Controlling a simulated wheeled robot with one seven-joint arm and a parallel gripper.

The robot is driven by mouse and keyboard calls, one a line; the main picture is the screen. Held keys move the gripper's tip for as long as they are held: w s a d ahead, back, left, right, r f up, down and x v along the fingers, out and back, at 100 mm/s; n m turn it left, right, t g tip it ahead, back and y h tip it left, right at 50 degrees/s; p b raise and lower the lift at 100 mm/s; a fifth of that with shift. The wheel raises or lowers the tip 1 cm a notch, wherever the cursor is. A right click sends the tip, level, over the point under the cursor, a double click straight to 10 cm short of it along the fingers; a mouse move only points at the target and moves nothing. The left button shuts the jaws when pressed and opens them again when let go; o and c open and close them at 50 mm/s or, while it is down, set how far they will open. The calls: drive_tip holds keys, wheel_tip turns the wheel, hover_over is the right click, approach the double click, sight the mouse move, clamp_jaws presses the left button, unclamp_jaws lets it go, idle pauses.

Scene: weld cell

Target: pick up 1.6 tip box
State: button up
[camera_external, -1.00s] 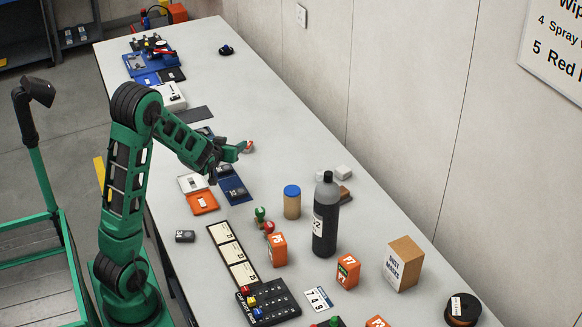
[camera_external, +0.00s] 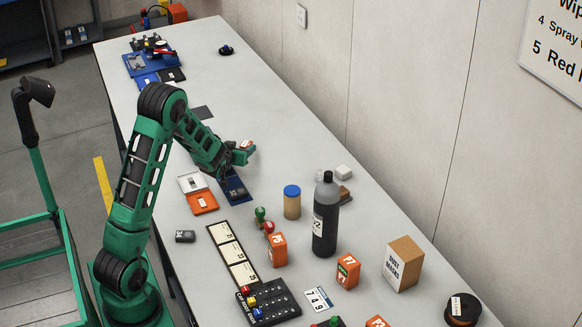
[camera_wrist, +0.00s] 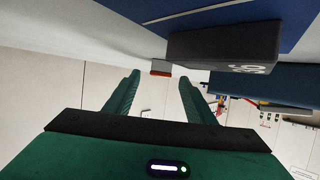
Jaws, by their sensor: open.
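My gripper (camera_external: 243,154) is open and level, low over the table beyond the blue tray. In the wrist view its two fingers (camera_wrist: 158,78) are spread with nothing between them that I can see touching. A small red-and-white box (camera_wrist: 160,68) shows ahead in the gap between the fingertips; it also shows by the fingers in the external view (camera_external: 247,144). Its label is too small to read. A dark box (camera_wrist: 222,47) with a pale marking lies close beside the gripper in the wrist view. No 1.6 marking is legible.
A blue tray (camera_external: 241,199) with dark boxes lies below the gripper. An orange-and-white case (camera_external: 203,203) is left of it. A tan jar with a blue lid (camera_external: 292,204) and a black bottle (camera_external: 325,220) stand to the right.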

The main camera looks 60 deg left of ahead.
sight(244, 143)
drive_tip(key=shift+x, duration=1.55)
drive_tip(key=c, duration=1.2)
drive_tip(key=shift+r, duration=0.1)
